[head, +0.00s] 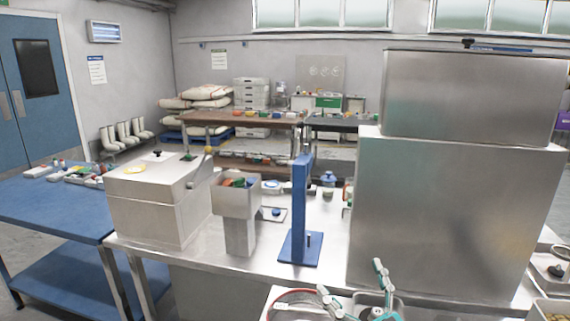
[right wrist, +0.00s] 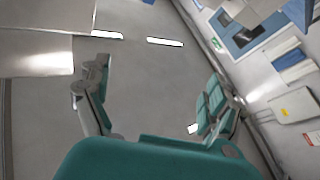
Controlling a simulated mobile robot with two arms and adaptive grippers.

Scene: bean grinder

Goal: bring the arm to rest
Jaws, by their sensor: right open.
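My right gripper (head: 352,284) shows at the bottom of the head view, low in front of the steel table. Its teal and grey fingers are spread apart with nothing between them. The right wrist view shows the same open fingers (right wrist: 156,100) with floor and wall behind them. My left gripper is not in the head view. A pale square bin (head: 239,203) on a narrower pedestal stands on the steel table with coloured pieces in its top. A white lidded box (head: 150,205) stands left of it.
A blue upright stand (head: 301,210) rises from the steel table (head: 212,255). A large steel cabinet (head: 445,210) fills the right side. Trays (head: 549,309) lie along the bottom right edge, near my right gripper. A blue table (head: 50,208) is at the left.

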